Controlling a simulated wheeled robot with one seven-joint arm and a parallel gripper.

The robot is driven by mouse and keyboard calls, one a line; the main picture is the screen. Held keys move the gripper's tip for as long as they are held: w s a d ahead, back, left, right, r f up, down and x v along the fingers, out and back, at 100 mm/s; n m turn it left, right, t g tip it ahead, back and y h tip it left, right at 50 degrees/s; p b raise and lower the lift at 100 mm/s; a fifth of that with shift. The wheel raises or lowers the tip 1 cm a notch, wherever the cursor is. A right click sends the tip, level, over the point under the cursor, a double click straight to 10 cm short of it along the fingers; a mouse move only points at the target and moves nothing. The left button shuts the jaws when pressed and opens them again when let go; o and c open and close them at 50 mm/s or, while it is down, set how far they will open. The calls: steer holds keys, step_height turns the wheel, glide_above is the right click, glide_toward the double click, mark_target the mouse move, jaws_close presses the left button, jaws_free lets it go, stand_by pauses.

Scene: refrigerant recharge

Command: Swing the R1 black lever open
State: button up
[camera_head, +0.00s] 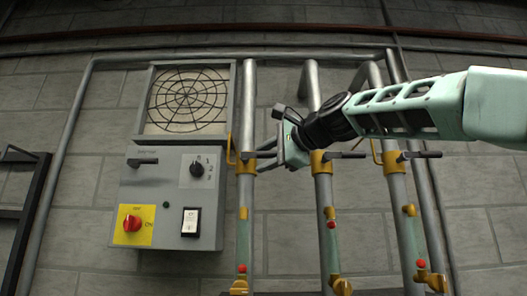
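Three vertical pipes each carry a yellow valve. The middle black lever (347,155) and the right black lever (420,154) both stick out level to the right. The left pipe's yellow valve (244,163) is beside my gripper (262,156), whose dark fingers reach left to it. The left valve's black lever is hard to tell apart from the fingers and is largely hidden. I cannot read which lever is marked R1. Whether the fingers grip the lever is unclear at this size.
A grey control box (170,197) with a red knob on a yellow plate hangs left of the pipes, under a round fan grille (187,98). My arm comes in from the right, in front of the middle and right pipes. A dark frame (20,200) stands at the far left.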

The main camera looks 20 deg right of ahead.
steer(key=shift+w+a+f, duration=0.1)
steer(key=shift+w+a, duration=0.15)
steer(key=shift+w, duration=0.2)
jaws_close()
steer(key=shift+f, duration=0.1)
